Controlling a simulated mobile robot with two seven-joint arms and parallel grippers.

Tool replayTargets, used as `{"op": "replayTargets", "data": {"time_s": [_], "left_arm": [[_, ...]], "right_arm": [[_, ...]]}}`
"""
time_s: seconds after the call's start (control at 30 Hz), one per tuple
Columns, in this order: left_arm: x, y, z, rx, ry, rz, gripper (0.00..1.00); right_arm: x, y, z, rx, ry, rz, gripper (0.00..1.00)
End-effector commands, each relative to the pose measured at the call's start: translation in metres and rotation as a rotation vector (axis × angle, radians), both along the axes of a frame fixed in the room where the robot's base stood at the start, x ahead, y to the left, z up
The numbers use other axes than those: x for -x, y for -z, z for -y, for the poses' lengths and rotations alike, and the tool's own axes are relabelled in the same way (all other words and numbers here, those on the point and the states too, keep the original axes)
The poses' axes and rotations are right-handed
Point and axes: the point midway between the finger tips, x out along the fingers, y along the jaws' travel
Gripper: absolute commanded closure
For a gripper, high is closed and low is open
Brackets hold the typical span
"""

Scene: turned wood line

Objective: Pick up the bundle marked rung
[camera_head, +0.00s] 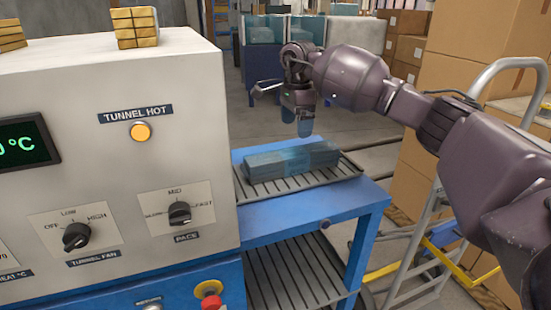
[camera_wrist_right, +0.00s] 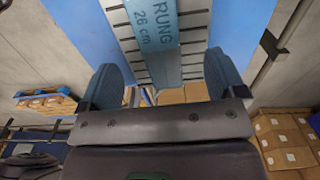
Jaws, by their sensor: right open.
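The rung bundle (camera_head: 282,162) is a long pack in bluish film, lying on the slatted top of a blue stand (camera_head: 345,199) at the machine's outlet. In the right wrist view, the bundle (camera_wrist_right: 152,28) shows a blue label reading "RUNG 26 cm". My right gripper (camera_head: 304,127) is above the bundle, pointing down, apart from it in the head view. In the right wrist view my right gripper (camera_wrist_right: 163,82) has its two blue fingers spread wide with nothing between them, and the bundle runs up from between them. My left gripper is in neither view.
A tunnel machine (camera_head: 110,80) with knobs and a lit amber "TUNNEL HOT" lamp (camera_head: 141,131) stands close at left. Wood bundles (camera_head: 134,27) sit on it. A red stop button (camera_head: 209,290) is low in front. A hand truck (camera_head: 440,240) and stacked cartons (camera_head: 480,75) stand at right.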

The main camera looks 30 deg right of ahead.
Motion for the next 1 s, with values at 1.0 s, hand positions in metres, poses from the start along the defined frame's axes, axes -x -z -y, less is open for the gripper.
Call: {"op": "replayTargets", "data": {"time_s": [1.0], "left_arm": [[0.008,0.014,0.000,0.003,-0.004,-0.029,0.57]], "right_arm": [[0.006,0.095,-0.007,0.001,-0.004,-0.008,0.11]]}}
